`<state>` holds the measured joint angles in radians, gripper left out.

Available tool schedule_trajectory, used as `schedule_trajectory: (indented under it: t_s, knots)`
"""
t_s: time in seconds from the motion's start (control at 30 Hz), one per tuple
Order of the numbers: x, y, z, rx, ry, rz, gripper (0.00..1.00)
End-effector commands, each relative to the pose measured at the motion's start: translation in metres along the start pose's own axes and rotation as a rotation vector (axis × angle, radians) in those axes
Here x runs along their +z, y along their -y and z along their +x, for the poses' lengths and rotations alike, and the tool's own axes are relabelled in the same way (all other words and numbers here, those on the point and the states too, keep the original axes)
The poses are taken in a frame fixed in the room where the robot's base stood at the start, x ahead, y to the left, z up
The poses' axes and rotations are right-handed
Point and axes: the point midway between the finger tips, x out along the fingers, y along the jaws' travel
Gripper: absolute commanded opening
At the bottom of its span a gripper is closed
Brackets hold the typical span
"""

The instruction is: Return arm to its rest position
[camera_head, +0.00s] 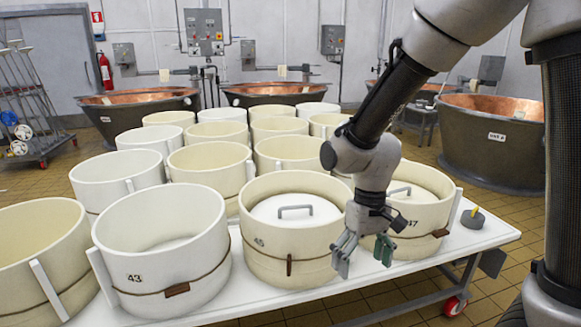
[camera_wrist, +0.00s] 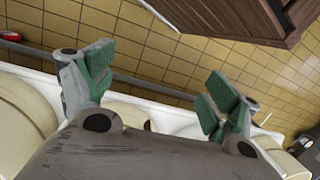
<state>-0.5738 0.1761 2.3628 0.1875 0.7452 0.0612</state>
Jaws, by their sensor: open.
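My gripper (camera_head: 363,256) hangs from my arm in front of the moulds numbered 45 and 47, close to the front edge of the white table (camera_head: 480,240). Its two fingers with green pads are apart and nothing is between them. In the wrist view my gripper (camera_wrist: 160,90) is also open and empty, with tiled floor behind it. Mould 45 (camera_head: 290,232) holds a white lid with a grey handle. Mould 47 (camera_head: 425,212) is partly hidden behind my arm and also has a lid with a handle.
Mould 43 (camera_head: 160,258) and several other round moulds crowd the table. Copper vats (camera_head: 495,140) stand behind and to the right. Tiled floor (camera_head: 540,205) is free at the right.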

Motion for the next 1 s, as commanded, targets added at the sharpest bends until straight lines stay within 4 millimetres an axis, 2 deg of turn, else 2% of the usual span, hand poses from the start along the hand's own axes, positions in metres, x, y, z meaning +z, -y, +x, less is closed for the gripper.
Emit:
schedule_trajectory:
  t_s: [0.03, 0.2, 0.4, 0.5, 0.7, 1.0]
  knots:
    - [0.017, -0.018, -0.024, 0.006, -0.016, -0.005, 0.88]
    - [0.078, -0.071, -0.081, 0.045, -0.076, 0.016, 0.88]
    - [0.135, -0.116, -0.129, 0.092, -0.275, 0.143, 0.88]
    - [0.156, -0.128, -0.148, 0.105, -0.390, 0.216, 0.88]
    - [0.182, -0.142, -0.175, 0.131, -0.539, 0.324, 0.88]
    - [0.186, -0.147, -0.176, 0.134, -0.544, 0.354, 0.88]
